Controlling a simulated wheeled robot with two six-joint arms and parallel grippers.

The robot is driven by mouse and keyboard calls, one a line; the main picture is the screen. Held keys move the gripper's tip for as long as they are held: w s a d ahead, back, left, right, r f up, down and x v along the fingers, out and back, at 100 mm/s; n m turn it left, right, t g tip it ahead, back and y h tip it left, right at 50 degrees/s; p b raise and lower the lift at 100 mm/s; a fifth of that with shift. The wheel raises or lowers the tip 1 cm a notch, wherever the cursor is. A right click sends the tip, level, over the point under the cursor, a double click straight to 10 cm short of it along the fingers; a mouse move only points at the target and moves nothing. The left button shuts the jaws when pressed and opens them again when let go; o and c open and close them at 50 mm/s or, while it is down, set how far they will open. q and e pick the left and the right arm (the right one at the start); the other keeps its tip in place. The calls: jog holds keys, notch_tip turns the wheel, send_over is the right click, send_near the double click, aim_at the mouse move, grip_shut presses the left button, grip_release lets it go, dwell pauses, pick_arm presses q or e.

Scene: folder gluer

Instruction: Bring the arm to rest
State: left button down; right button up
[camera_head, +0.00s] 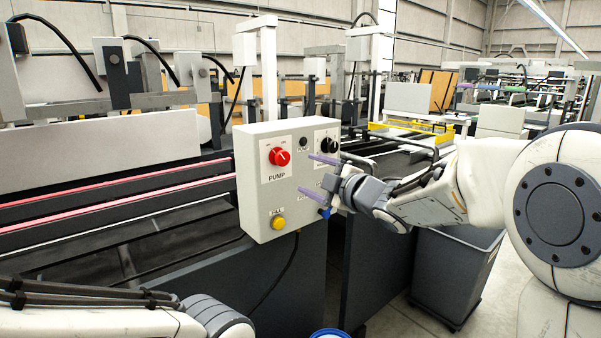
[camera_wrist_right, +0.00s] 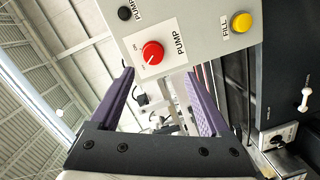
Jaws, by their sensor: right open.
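My right arm (camera_head: 450,188) reaches in from the right in the head view. Its gripper (camera_head: 318,174) is open and empty, with purple fingers close in front of the right side of a grey control box (camera_head: 255,190). In the right wrist view the two fingers (camera_wrist_right: 160,95) stand apart with nothing between them, and the box fills the top. My left arm (camera_head: 90,320) shows at the bottom left of the head view; its gripper is out of the picture.
The box carries a red pump knob (camera_head: 279,156), a black knob (camera_head: 329,146) and a yellow fill button (camera_head: 278,222). The machine with red-lit rails (camera_head: 110,195) runs left. A grey bin (camera_head: 455,275) stands below my right arm. A blue-rimmed container (camera_head: 330,333) is at the bottom.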

jog(key=s+f+m+g+h+p, duration=0.2)
jog(key=s+f+m+g+p, duration=0.1)
jog(key=s, duration=1)
jog(key=s+f+m+g+h+p, duration=0.3)
jog(key=s+f+m+g, duration=0.2)
jog(key=s, duration=0.8)
jog(key=s+a+f+m+g+h+p, duration=0.1)
jog(key=s+g, duration=0.5)
jog(key=s, duration=0.7)
notch_tip(320, 180, down, 3)
jog(key=m+h+p, duration=0.1)
jog(key=m+p, duration=0.1)
jog(key=p, duration=0.1)
jog(key=shift+s+m+g+h, duration=0.2)
jog(key=shift+m+g+h, duration=0.2)
jog(key=shift+a, duration=0.1)
